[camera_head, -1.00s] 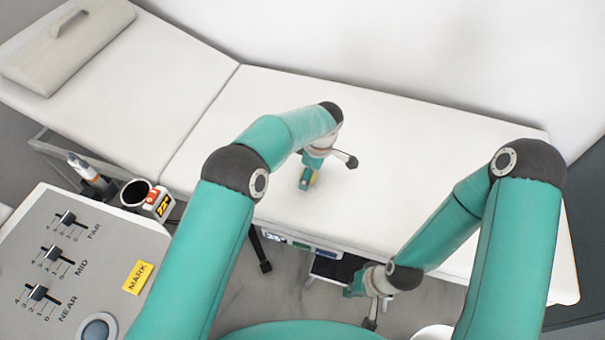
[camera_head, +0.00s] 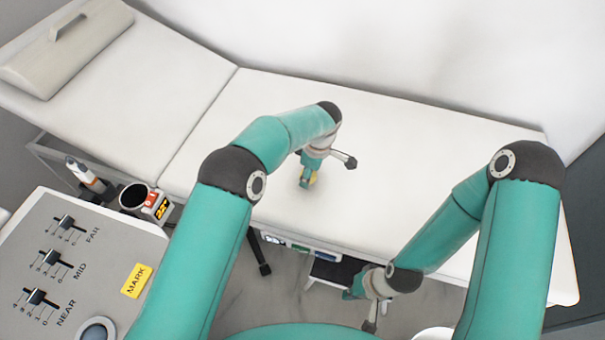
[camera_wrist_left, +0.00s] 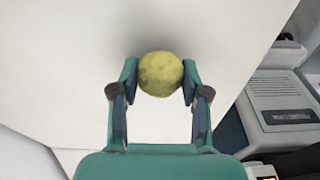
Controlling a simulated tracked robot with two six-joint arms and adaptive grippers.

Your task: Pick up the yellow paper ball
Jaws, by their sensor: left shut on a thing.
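The yellow paper ball (camera_wrist_left: 160,74) sits between the two fingertips of my left gripper (camera_wrist_left: 160,82) in the left wrist view, with a finger against each side. I cannot tell whether the ball still touches the couch surface. My right gripper (camera_head: 360,305) hangs low in front of the couch's near edge; its fingers are too small and covered to read.
A grey control panel with sliders (camera_head: 40,240) and a yellow MARK label (camera_head: 137,279) stands at the lower left. A black-mouthed cup (camera_head: 134,195) stands beside it. The couch's right part is clear.

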